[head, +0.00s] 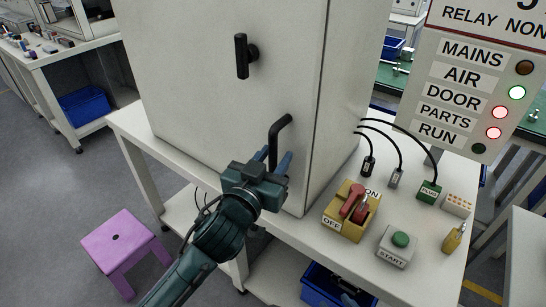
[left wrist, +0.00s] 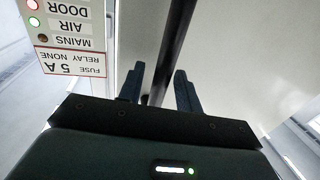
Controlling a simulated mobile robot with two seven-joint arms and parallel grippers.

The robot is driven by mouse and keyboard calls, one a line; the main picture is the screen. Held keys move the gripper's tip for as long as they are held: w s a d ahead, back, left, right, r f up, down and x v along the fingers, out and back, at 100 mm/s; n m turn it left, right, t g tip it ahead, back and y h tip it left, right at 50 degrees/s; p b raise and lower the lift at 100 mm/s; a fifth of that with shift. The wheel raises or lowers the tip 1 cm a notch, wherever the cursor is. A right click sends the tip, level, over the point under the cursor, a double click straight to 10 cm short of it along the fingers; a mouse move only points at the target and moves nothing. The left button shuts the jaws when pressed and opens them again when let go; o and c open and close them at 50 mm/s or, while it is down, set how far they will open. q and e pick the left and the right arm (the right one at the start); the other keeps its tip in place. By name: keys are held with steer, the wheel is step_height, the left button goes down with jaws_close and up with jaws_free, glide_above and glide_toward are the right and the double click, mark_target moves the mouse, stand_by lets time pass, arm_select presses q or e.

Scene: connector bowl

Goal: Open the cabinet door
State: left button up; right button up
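The grey cabinet (head: 215,110) stands on a white bench, and its front door looks flush with the body. A black bent bar handle (head: 280,128) sticks out from the lower right of the door. My left gripper (head: 272,162) is at the lower part of this handle. In the left wrist view the dark bar (left wrist: 172,50) runs between the two fingers of the left gripper (left wrist: 160,88). The fingers are apart, with gaps visible beside the bar. A black turn latch (head: 243,56) sits higher on the door, upright. My right gripper is in neither view.
Right of the cabinet on the bench are a yellow ON/OFF switch (head: 351,210), a green START button box (head: 397,246) and cables with plugs (head: 429,191). A status sign (head: 470,80) stands behind. A purple stool (head: 120,248) is on the floor at left.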

arm_select(q)
jaws_close()
stand_by(0.3)
stand_by(0.3)
